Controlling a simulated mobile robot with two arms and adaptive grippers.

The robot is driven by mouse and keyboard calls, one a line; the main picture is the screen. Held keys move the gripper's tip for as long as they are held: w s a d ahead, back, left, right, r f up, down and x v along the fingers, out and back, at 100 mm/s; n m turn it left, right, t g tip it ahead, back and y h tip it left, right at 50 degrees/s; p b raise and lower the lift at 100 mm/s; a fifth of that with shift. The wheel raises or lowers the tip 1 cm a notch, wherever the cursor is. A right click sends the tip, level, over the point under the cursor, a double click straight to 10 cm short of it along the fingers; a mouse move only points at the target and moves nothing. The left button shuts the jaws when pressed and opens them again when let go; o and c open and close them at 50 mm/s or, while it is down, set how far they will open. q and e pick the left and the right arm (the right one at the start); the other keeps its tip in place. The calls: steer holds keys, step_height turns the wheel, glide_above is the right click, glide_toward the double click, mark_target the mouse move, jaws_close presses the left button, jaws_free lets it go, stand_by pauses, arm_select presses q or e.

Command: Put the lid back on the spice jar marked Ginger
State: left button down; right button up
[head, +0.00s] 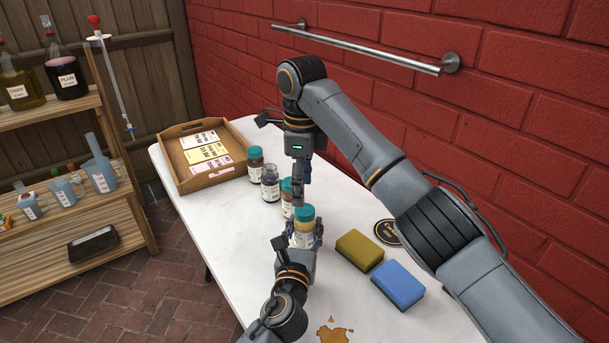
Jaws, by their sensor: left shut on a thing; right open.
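My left gripper (302,240) is shut on a spice jar (303,227) with pale yellow contents and a teal lid on top, near the middle of the white table. My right gripper (300,194) is open and points down just behind that jar, above the row of jars. A brown jar with a teal lid (287,198) stands behind it, partly hidden by my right gripper. A jar with a dark top and no teal lid (270,184) stands further back. Another teal-lidded jar (256,166) is at the back. The jar labels are too small to read.
A wooden tray (229,173) with paper cards sits at the table's far left end. A yellow sponge (359,250), a blue sponge (398,285) and a dark round coaster (384,230) lie to the right. A brown spill (333,334) is at the front. A metal rail (365,49) crosses the brick wall.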

steer(key=n, duration=0.4)
steer(key=shift+r, duration=0.2)
steer(key=n, duration=0.6)
steer(key=shift+r, duration=0.25)
steer(key=n, duration=0.4)
steer(key=shift+r, duration=0.15)
steer(key=n, duration=0.6)
steer(key=shift+r, duration=0.2)
steer(key=n, duration=0.6)
steer(key=shift+r, duration=0.2)
steer(key=n, duration=0.4)
steer(key=shift+s+d+r, duration=0.1)
steer(key=n, duration=0.6)
steer(key=shift+d+r, duration=0.1)
steer(key=shift+r, duration=0.05)
steer(key=n, duration=0.5)
steer(key=shift+s+r, duration=0.1)
